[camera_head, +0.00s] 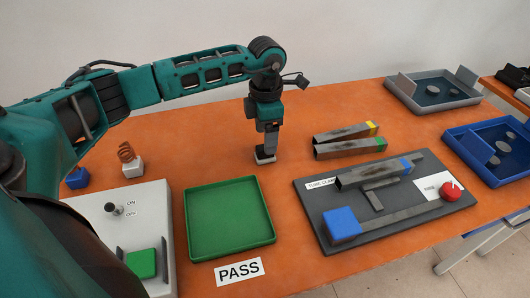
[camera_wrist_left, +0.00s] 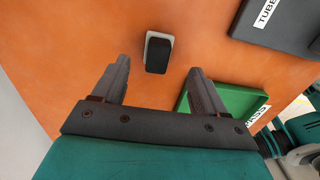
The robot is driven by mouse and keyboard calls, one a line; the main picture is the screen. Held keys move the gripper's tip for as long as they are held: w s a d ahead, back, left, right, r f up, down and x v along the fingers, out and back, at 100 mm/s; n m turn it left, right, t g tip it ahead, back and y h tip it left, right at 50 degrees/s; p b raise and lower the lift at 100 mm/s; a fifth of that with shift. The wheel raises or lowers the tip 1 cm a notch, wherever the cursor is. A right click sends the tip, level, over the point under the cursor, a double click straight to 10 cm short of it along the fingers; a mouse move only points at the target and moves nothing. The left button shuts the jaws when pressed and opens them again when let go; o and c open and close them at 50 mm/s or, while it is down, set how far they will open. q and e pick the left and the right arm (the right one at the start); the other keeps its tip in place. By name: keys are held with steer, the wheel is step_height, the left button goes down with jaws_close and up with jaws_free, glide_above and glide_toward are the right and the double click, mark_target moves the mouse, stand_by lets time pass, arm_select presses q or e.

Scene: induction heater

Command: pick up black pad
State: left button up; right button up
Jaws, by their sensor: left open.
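The black pad (camera_wrist_left: 158,55) sits upright on a small pale base on the orange table, just beyond the fingertips in the left wrist view. My left gripper (camera_wrist_left: 160,68) is open and empty, with its two dark fingers spread to either side of the pad's line. In the head view my left gripper (camera_head: 268,128) hangs pointing down over the pad's spot. There the pale base (camera_head: 264,161) shows below it, and the pad is hard to tell from the dark fingers. My right gripper is not in view.
A green tray (camera_head: 191,222) with a PASS label lies in front of the pad. A dark clamp board (camera_head: 310,205) with a blue block and tube is at right. Metal tubes (camera_head: 345,132) lie behind it. A heater box (camera_head: 157,205) and coil (camera_head: 126,152) stand left.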

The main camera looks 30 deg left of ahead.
arm_select(q)
steer(key=shift+a+f, duration=0.15)
steer(key=shift+f, duration=2.6)
steer(key=shift+c, duration=0.4)
steer(key=c, duration=1.1)
